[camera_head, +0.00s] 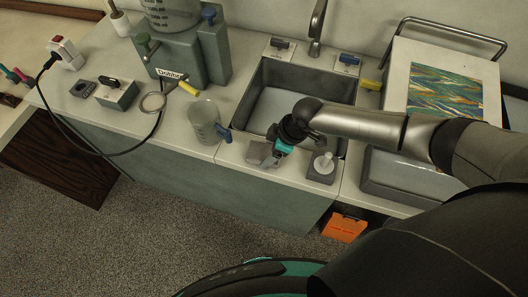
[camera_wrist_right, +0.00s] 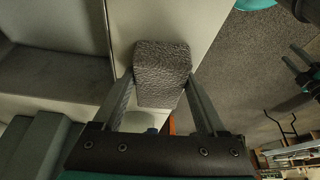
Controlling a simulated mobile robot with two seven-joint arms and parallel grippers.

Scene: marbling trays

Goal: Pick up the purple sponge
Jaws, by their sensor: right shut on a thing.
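The sponge (camera_head: 260,153) is a rough block that looks greyish-purple in the head view and grey in the right wrist view (camera_wrist_right: 161,68). It is at the counter's front strip, before the sink. My right gripper (camera_head: 274,158) reaches over the sink from the right, its jaws shut on the sponge. In the right wrist view the two fingers (camera_wrist_right: 160,98) lie on either side of the block. I cannot tell whether the sponge touches the counter. My left gripper does not show in the head view.
The sink (camera_head: 257,92) lies behind the sponge. A clear beaker (camera_head: 204,121) stands left, and a grey block with a white knob (camera_head: 322,166) right. A marbled sheet (camera_head: 444,91) lies further right. An orange object (camera_head: 344,228) is on the floor.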

